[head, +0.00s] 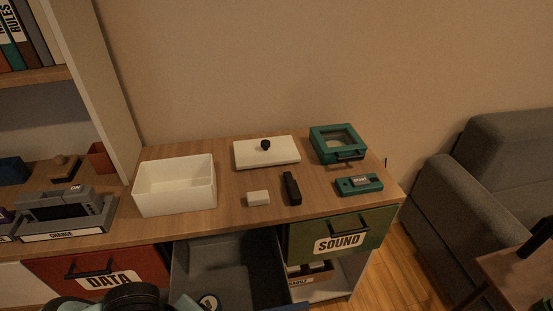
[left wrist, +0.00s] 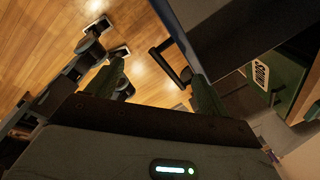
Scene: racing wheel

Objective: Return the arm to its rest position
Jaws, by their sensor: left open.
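My left gripper (left wrist: 158,88) is open in the left wrist view, its two dark green fingers spread apart. A dark bar handle (left wrist: 168,62) on a drawer front shows beyond the fingers, nearer the right one; I see nothing held, and contact with the handle is unclear. In the head view, a dark rounded part of my arm shows at the bottom left, in front of the cabinet; its fingertips cannot be made out there. A grey drawer (head: 235,262) stands pulled open beside it. My right gripper is in neither view.
The red DATA drawer (head: 140,262) and green SOUND drawer (head: 352,232) flank the open drawer. On the wooden top stand a white open box (head: 178,203), white lid (head: 268,153), teal case (head: 338,130), black stick (head: 291,188) and teal device (head: 359,185). A grey sofa (head: 460,190) is right.

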